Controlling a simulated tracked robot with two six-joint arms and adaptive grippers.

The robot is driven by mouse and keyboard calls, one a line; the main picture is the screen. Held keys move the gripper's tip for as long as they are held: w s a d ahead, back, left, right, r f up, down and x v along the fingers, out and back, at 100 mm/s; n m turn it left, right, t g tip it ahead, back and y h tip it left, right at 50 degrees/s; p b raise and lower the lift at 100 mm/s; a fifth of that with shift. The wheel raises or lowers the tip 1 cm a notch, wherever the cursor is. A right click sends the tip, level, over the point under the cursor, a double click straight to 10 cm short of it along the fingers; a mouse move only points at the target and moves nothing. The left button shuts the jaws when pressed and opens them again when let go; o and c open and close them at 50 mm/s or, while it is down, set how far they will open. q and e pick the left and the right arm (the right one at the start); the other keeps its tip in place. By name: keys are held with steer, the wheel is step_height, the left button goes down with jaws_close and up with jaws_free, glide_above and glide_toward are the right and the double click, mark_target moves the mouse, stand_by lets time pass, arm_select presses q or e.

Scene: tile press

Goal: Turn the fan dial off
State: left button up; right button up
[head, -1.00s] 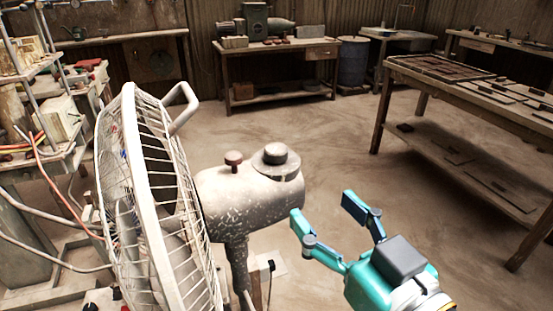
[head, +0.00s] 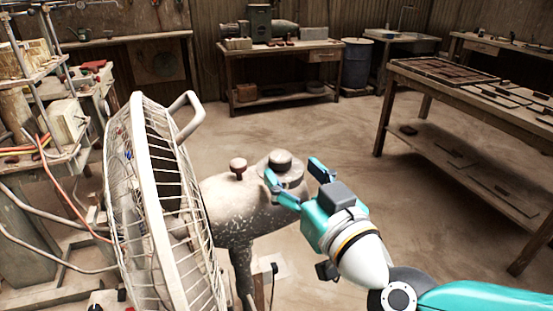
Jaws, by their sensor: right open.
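The white fan (head: 160,200) stands at the left, its cage facing left and its mottled motor housing (head: 228,205) behind it. A round dark grey dial (head: 280,160) sits on a wider round base on top of the housing, at its right end. My right gripper (head: 292,171) is open and empty. It is close to the dial's right side, with one finger in front of the dial's base and the other to the right. I cannot tell whether it touches. My left gripper is out of view.
A shelf (head: 75,155) with cables and clutter stands left of the fan. A workbench (head: 480,100) with flat tile moulds is at the right. Another bench (head: 285,52) and a blue barrel (head: 357,65) are at the back. The floor between is clear.

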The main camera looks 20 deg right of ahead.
mark_target(285, 165)
steer(key=w, duration=0.3)
steer(key=w+b, duration=0.1)
steer(key=w, duration=0.1)
steer(key=shift+w+a, duration=0.3)
steer(key=shift+a, duration=0.05)
